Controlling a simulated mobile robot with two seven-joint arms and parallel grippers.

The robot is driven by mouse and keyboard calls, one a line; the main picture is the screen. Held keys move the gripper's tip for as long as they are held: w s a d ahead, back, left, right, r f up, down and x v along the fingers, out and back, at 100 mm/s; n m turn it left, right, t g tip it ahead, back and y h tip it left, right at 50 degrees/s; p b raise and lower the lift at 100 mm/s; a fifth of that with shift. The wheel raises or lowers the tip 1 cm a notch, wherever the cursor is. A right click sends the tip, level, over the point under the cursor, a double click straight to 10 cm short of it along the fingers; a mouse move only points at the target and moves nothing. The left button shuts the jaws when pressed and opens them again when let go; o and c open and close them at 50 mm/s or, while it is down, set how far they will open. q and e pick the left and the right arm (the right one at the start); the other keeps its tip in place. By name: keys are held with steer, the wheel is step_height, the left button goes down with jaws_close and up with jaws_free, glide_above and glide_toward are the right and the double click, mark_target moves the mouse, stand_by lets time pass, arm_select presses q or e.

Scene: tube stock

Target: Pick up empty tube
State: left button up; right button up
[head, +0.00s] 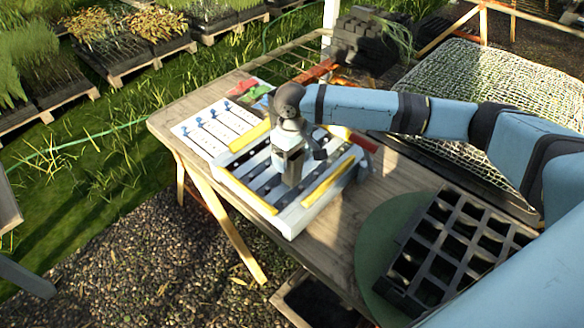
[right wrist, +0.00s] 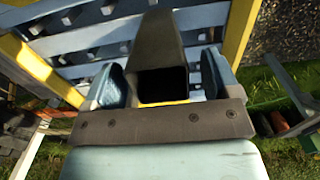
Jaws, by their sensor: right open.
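My right gripper (head: 291,172) points down over a pale rack (head: 290,222) with yellow side strips and dark slots. In the right wrist view its two blue-grey fingers (right wrist: 162,84) stand apart. A dark, square-mouthed tube (right wrist: 160,40) lies between them, its open end towards the camera and the inside dark. A gap shows beside the fingers, but I cannot tell whether either touches the tube. My left gripper is not in view.
A white panel (head: 207,118) with blue-headed pins lies left of the rack. A black grid crate (head: 432,240) stands on a round green mat (head: 368,245) to the right. Red pieces (head: 318,70) lie at the back. The wooden table (head: 330,235) is bare before the rack.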

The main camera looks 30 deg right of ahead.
step_height(320, 180, down, 2)
steer(key=shift+f, duration=0.25)
steer(key=c, duration=1)
steer(key=shift+r, duration=0.15)
